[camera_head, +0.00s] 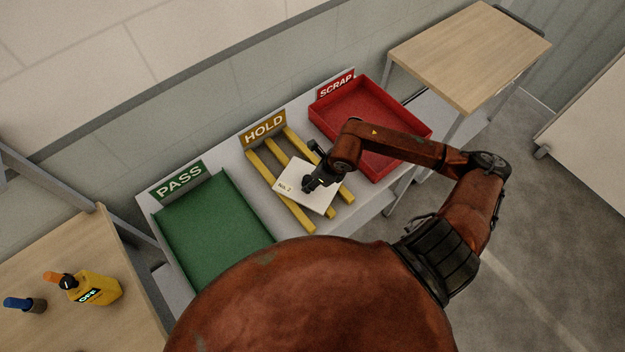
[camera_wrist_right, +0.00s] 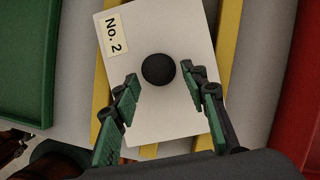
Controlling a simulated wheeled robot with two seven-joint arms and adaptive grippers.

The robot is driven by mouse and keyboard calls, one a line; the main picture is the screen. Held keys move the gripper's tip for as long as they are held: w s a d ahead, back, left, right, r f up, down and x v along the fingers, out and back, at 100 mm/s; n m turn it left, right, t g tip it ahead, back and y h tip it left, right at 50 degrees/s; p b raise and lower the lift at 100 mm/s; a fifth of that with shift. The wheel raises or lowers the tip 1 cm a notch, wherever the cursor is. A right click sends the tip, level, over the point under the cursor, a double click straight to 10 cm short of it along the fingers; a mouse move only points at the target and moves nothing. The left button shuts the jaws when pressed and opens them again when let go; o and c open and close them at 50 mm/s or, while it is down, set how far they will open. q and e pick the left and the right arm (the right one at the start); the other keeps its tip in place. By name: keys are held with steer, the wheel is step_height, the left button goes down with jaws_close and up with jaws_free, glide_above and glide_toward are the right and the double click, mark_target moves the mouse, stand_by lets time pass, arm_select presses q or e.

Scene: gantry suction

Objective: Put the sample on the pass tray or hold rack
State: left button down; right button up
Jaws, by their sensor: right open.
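The sample is a white square plate (camera_head: 297,181) marked "No. 2" with a round black knob (camera_wrist_right: 158,69) on top. It lies across the yellow bars of the hold rack (camera_head: 294,212), tilted relative to them. My right gripper (camera_head: 309,187) is over the plate in the head view. In the right wrist view its green-padded fingers (camera_wrist_right: 160,86) are spread open, close to the knob with a gap between them. The green pass tray (camera_head: 215,230) is empty to the left of the rack. My left gripper is not in view.
A red scrap tray (camera_head: 335,113) stands right of the rack, empty where visible. A wooden table (camera_head: 470,50) is at the back right. A wooden bench (camera_head: 60,250) at left holds a yellow device (camera_head: 97,289) and a blue-capped item (camera_head: 25,304).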

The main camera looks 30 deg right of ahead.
steer(key=v, duration=1.1)
steer(key=shift+r, duration=0.3)
steer(key=shift+s, duration=0.15)
